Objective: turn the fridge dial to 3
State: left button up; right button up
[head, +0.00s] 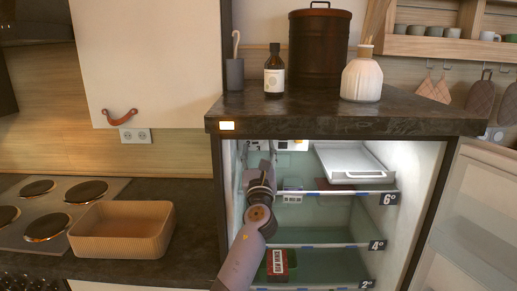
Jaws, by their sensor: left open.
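The fridge (427,215) stands open under the dark worktop, with its lit interior showing. A small white control housing (292,145) sits at the top of the interior, left of centre. A dial on it is too small to make out, and so is its setting. My left arm reaches up into the fridge from below. My left gripper (264,160) is open near the upper left of the interior, just below and left of the housing. I cannot tell whether it touches anything. My right gripper is out of view.
Glass shelves carry tags 6° (389,199), 4° (377,245) and 2°. A white tray (352,163) is at the upper right. A green and red box (277,264) stands low, beside my arm. The open door (480,215) is at the right.

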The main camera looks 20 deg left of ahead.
pick_arm(q)
jog(key=shift+w+a+r, duration=0.2)
jog(key=shift+w+r, duration=0.05)
jog(key=shift+w, duration=0.3)
jog(key=shift+c, duration=0.5)
jog(key=c, duration=1.1)
